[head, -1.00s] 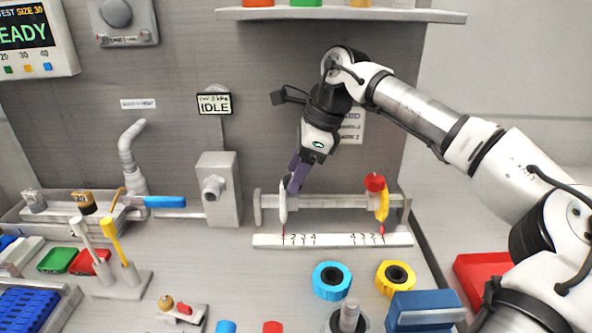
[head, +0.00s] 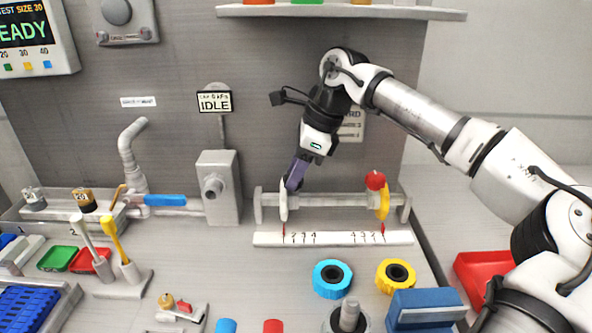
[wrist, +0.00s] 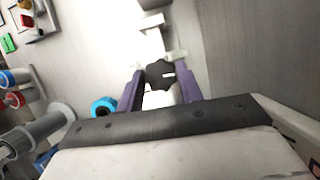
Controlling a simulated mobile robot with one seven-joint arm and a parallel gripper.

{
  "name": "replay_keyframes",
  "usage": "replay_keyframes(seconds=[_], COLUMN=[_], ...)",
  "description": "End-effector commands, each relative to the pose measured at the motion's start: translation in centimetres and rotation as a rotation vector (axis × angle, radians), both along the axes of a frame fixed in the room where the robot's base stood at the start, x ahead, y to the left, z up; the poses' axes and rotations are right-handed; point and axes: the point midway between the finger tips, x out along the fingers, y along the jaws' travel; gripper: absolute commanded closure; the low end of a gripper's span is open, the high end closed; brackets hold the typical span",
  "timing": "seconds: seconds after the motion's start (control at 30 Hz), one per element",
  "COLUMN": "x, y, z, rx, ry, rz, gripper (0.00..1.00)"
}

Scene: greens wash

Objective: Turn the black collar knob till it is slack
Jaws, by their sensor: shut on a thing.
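The black collar knob (wrist: 160,74) shows in the wrist view between my two purple fingers, a dark lobed knob with a white mark on it. My gripper (wrist: 163,88) is shut on it. In the head view my gripper (head: 292,182) is at the left collar (head: 284,204), a white disc on the grey bar (head: 328,200); the knob itself is hidden there behind the fingers. A yellow collar (head: 384,203) with a red knob (head: 375,180) sits on the right part of the bar. Red pointers under both collars stand over the outer ends of the numbered scale (head: 333,239).
A blue ring (head: 332,264) and a yellow ring (head: 396,258) lie in front of the scale. A grey post (head: 349,315) and a blue block (head: 426,305) stand nearer. A grey box with a spout (head: 218,190) is left of the bar. A sign reads IDLE (head: 214,102).

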Motion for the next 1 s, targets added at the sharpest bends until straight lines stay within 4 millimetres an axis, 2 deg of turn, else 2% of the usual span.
replay_keyframes(seconds=[0.27, 0.7, 1.0], x=[-0.13, -0.33, -0.42], y=[-0.06, 0.04, 0.1], z=[-0.26, -0.29, -0.17], rx=[-0.001, -0.003, -0.002], ry=[0.0, -0.002, 0.0], rz=[-0.164, -0.538, -0.716], gripper=[0.86, 0.86, 0.86])
